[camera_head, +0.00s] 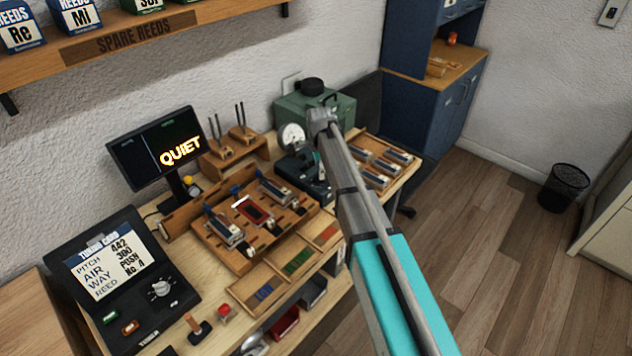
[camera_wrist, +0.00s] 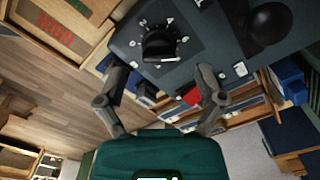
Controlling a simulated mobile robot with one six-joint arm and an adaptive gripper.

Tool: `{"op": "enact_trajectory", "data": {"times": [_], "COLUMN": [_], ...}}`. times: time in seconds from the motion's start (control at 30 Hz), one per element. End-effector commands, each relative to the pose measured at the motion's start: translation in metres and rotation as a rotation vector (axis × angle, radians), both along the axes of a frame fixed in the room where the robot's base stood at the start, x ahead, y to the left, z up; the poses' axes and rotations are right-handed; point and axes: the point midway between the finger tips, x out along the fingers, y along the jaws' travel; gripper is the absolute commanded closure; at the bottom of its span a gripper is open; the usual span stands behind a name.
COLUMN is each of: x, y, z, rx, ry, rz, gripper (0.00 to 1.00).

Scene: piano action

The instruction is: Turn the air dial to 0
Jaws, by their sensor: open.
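A black dial (camera_wrist: 160,44) with a ring of pale marks sits on a dark panel (camera_wrist: 215,45) in the wrist view. I take it for the air dial; its setting is too small to read. My gripper (camera_wrist: 162,72) is open and empty. Its fingers point toward the dial and stand apart on either side, just short of it in the picture. Contact cannot be told. In the head view my gripper (camera_head: 321,120) is over the back of the bench, by a dark unit (camera_head: 303,174) with a round white gauge (camera_head: 291,136). The dial cannot be made out there.
A larger black knob (camera_wrist: 268,22) stands beside the dial. A green box (camera_head: 290,107) is behind the gauge. A wooden jig (camera_head: 225,240) and a tray of parts (camera_head: 382,158) flank the unit. A screen (camera_head: 160,145) reads QUIET; a card (camera_head: 103,262) lists air 300.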

Motion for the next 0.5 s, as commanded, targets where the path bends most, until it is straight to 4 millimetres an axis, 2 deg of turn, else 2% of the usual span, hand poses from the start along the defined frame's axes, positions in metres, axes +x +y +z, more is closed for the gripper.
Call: {"op": "enact_trajectory", "data": {"times": [0.03, 0.2, 0.5], "x": [0.0, 0.0, 0.0], "y": [0.0, 0.0, 0.0], "z": [-0.008, -0.021, -0.034], "rx": [0.0, 0.0, 0.0], "ry": [0.0, 0.0, 0.0], "rz": [0.0, 0.0, -0.001], "gripper": [0.12, 0.12, 0.12]}}
